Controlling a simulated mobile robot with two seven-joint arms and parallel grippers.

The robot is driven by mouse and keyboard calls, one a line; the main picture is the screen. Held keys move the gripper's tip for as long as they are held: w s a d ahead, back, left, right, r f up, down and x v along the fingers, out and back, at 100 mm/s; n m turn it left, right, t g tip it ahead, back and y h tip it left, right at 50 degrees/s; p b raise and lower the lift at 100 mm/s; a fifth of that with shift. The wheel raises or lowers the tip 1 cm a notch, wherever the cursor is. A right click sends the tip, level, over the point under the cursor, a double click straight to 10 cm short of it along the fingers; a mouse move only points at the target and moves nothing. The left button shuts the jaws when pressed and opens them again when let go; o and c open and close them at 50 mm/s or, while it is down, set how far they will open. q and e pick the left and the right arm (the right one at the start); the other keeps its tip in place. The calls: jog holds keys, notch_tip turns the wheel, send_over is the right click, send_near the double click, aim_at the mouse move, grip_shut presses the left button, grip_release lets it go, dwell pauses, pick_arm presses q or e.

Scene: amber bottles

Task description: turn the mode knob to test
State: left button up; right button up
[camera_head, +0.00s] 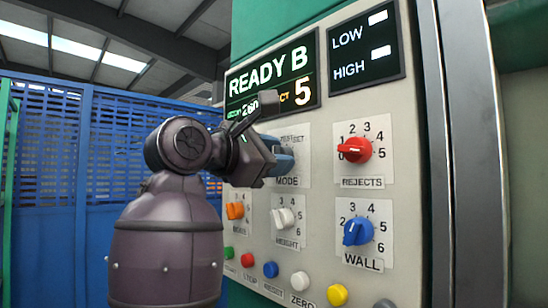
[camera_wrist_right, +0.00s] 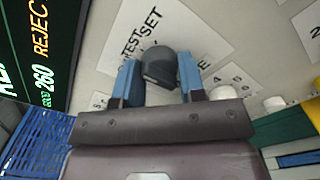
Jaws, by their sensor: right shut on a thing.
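The mode knob (camera_wrist_right: 160,66) is dark grey and sits on a white label plate that reads TEST and SET in the right wrist view. My right gripper (camera_wrist_right: 158,78) has its blue fingers on either side of the knob and is shut on it. In the head view my right gripper (camera_head: 284,157) is at the panel just above the word MODE and hides the knob. I cannot tell exactly where the knob's pointer stands. My left gripper is not in view.
The grey panel (camera_head: 405,215) also carries a red rejects knob (camera_head: 355,150), a blue wall knob (camera_head: 357,231), a white height knob (camera_head: 284,218) and an orange knob (camera_head: 235,211). Several coloured buttons line the bottom. A display (camera_head: 272,77) above reads READY B.

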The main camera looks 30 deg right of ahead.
jog(key=o, duration=0.9)
